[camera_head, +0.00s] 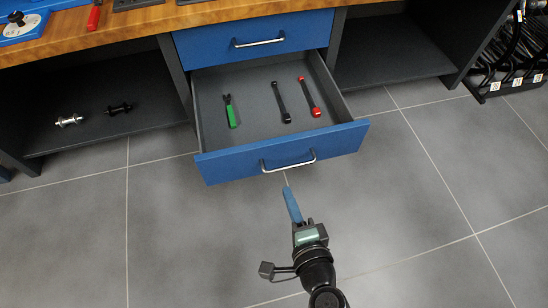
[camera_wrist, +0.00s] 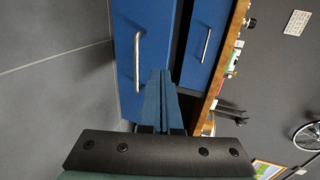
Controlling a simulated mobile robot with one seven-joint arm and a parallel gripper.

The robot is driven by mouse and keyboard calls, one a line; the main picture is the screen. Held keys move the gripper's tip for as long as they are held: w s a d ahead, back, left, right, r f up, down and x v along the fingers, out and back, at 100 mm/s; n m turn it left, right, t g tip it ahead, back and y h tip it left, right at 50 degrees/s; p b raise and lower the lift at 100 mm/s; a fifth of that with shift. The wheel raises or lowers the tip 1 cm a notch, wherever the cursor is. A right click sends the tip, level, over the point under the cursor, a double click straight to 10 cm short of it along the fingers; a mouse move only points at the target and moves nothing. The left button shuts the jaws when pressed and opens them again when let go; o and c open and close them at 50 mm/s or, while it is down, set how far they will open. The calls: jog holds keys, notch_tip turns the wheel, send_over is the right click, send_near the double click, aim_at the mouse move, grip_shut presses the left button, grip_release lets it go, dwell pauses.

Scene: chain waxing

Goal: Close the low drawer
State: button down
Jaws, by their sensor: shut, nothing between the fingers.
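The low drawer (camera_head: 230,165) is pulled far out below the blue upper drawer (camera_head: 220,43), which is shut. Its blue front has a silver handle (camera_head: 288,164). In it lie a green-handled tool (camera_head: 231,112), a black tool (camera_head: 281,101) and a red-ended tool (camera_head: 309,96). My gripper (camera_head: 288,190) is shut and empty, in front of the low drawer's front, a little below its handle in the picture. In the wrist view my shut blue fingers (camera_wrist: 162,75) point toward the low drawer's front (camera_wrist: 126,70), beside its handle (camera_wrist: 138,62). Whether the fingertips touch it I cannot tell.
The wooden worktop (camera_head: 130,22) runs above the drawers. An open shelf with two hubs (camera_head: 69,120) is at left, and an empty shelf (camera_head: 390,55) at right. A rack of black parts (camera_head: 505,65) stands at far right. The tiled floor (camera_head: 440,150) is clear.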

aim_at(271, 147)
jog(key=b+x, duration=0.1)
jog(key=x, duration=0.3)
jog(key=b+x, duration=0.2)
jog(key=x, duration=0.2)
jog(key=r+b+x, duration=0.1)
jog(key=x, duration=0.3)
jog(key=shift+w+a+b, duration=0.1)
jog(key=shift+w+b, duration=0.15)
jog(key=shift+b, duration=0.15)
jog(key=shift+w+a+r, duration=0.1)
jog(key=shift+w+a, duration=0.05)
jog(key=shift+w, duration=0.3)
